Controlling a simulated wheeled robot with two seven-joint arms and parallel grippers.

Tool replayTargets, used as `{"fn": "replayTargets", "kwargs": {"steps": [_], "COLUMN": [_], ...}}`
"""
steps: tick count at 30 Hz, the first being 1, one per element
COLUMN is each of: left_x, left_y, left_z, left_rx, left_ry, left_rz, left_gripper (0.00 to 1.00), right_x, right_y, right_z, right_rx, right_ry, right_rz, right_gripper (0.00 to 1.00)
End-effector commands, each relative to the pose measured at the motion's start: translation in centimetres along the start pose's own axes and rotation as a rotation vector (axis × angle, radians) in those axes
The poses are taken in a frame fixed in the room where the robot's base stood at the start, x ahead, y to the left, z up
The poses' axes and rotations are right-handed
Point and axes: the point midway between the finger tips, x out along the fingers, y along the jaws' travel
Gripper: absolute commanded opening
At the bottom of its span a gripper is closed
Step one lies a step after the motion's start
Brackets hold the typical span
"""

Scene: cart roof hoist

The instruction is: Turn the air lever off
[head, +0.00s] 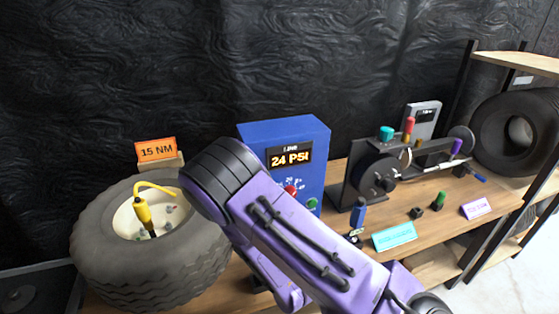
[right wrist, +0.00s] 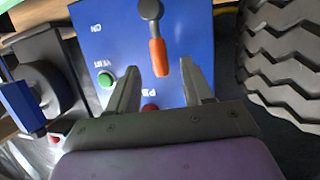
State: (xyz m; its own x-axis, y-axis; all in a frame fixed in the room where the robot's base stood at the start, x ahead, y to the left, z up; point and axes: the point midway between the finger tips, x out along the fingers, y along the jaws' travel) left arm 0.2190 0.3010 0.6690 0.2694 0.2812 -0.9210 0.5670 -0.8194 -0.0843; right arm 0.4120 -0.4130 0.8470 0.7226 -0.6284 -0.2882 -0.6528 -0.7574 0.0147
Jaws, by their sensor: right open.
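The blue air box (head: 312,130) stands on the bench in the head view, its display reading 24 PSI. My purple right arm covers its lower left front, so the lever is hidden there. In the right wrist view, the air lever has a grey pivot and an orange handle (right wrist: 158,57) on the blue panel (right wrist: 115,45). My right gripper (right wrist: 157,64) is open, with one finger on each side of the handle's end and a visible gap on both sides. It is hidden in the head view. My left gripper is in neither view.
A green button (right wrist: 105,77) and a red knob (right wrist: 150,107) sit on the panel near the fingers. A tire (head: 150,250) with a yellow-handled tool lies left of the box. A black machine (head: 375,175) stands to the right, with small parts before it.

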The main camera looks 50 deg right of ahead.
Motion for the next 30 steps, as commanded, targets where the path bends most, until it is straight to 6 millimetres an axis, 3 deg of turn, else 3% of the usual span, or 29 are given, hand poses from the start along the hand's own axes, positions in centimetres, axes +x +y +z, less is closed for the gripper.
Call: {"fn": "replayTargets", "kwargs": {"steps": [4,6,9,30], "left_x": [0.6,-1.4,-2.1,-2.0], "left_y": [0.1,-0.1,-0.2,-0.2], "left_z": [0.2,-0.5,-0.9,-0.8], "left_rx": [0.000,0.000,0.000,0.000], "left_ry": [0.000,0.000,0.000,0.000], "left_rz": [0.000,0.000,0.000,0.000], "left_gripper": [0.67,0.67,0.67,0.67], "right_x": [-3.6,-5.0,-5.9,-6.2], "right_y": [0.1,0.1,0.1,-0.1], "right_z": [0.1,-0.7,-0.5,0.7], "right_rx": [-0.003,-0.005,-0.004,-0.007], "right_ry": [0.001,-0.002,0.000,-0.032], "right_rz": [0.000,0.000,-0.001,-0.008], "right_gripper": [0.51,0.51,0.51,0.51]}}
